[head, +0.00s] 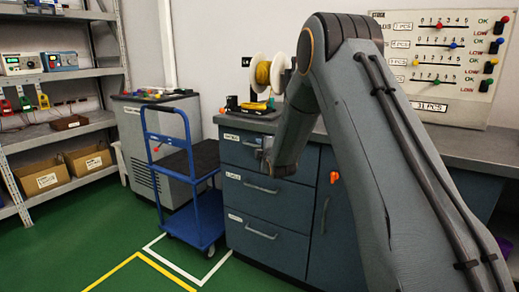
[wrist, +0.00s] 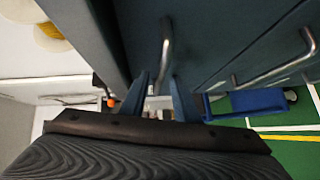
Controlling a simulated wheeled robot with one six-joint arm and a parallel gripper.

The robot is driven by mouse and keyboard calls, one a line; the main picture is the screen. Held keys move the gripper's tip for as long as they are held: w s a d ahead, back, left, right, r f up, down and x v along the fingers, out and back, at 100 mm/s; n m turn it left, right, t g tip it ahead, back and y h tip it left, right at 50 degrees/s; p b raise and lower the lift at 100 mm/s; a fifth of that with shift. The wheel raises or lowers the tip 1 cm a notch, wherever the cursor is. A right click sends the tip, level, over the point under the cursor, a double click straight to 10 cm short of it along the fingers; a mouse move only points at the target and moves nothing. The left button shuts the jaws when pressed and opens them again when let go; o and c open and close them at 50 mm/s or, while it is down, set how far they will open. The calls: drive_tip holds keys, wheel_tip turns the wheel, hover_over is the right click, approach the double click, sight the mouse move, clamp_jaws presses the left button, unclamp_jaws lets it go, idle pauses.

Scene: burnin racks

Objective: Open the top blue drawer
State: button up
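The top blue drawer (head: 237,150) is in the upper left of the blue cabinet under the counter and looks closed. Its face also shows in the wrist view (wrist: 205,30). My gripper (head: 265,153) is in front of the drawer's right part, partly hidden by my arm in the head view. In the wrist view, the metal bar handle (wrist: 166,45) runs down toward the space between the two fingers of my gripper (wrist: 160,97). The fingers are apart, with a gap between them. I cannot tell whether either finger touches the handle.
Two lower drawers (head: 264,208) and a cabinet door (head: 335,225) are beside the top drawer. A blue cart (head: 195,215) stands close to the cabinet's left. A spool (head: 262,73) and a yellow-black device (head: 257,107) are on the counter. Green floor in front is clear.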

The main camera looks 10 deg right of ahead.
drive_tip(key=shift+w, duration=0.1)
clamp_jaws()
